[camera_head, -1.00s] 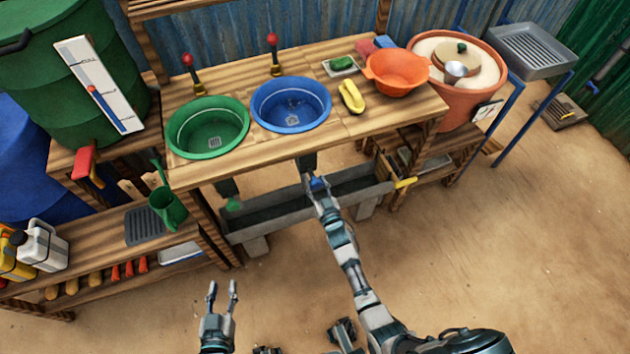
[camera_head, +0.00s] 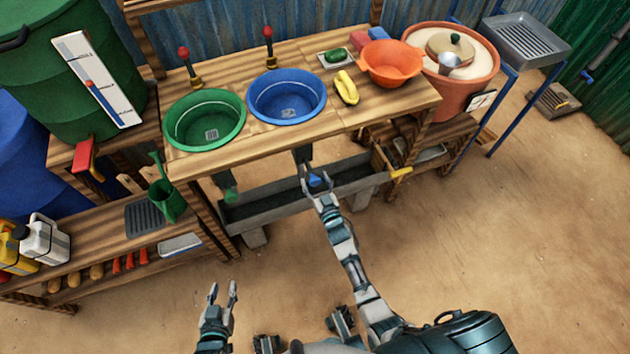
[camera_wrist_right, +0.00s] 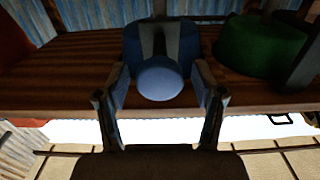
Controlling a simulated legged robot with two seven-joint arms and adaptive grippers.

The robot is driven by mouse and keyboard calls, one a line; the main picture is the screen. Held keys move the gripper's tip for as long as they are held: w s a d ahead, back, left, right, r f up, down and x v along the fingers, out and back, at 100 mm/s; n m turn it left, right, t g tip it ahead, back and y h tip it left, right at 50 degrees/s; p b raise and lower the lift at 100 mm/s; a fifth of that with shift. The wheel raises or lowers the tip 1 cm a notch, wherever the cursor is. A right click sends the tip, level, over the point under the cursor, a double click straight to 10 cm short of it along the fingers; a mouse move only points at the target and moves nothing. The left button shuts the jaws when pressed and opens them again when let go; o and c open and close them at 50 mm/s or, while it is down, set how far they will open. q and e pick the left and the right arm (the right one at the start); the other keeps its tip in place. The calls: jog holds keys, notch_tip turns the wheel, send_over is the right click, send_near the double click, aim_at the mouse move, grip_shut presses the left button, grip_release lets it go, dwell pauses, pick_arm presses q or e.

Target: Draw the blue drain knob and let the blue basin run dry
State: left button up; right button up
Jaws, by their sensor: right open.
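The blue basin (camera_head: 287,97) is set in the wooden counter, right of the green basin (camera_head: 204,119). I cannot tell how much water it holds. The blue drain knob (camera_head: 314,181) is below the counter front, under the blue basin. In the right wrist view the blue knob (camera_wrist_right: 160,78) sits between my fingers with a gap on both sides. My right gripper (camera_head: 317,175) is open around it; it also shows in the right wrist view (camera_wrist_right: 160,95). My left gripper (camera_head: 223,292) is open and empty, low in front of the stall, away from the counter.
A grey trough (camera_head: 265,205) runs beneath the counter. The green drain knob (camera_head: 231,196) hangs left of the blue one. A yellow sponge-like item (camera_head: 346,88) and an orange bowl (camera_head: 391,63) are on the counter's right. The sandy floor in front is clear.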

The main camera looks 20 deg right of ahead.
jog(key=s, duration=1.2)
jog(key=shift+d, duration=0.2)
jog(key=shift+f, duration=0.1)
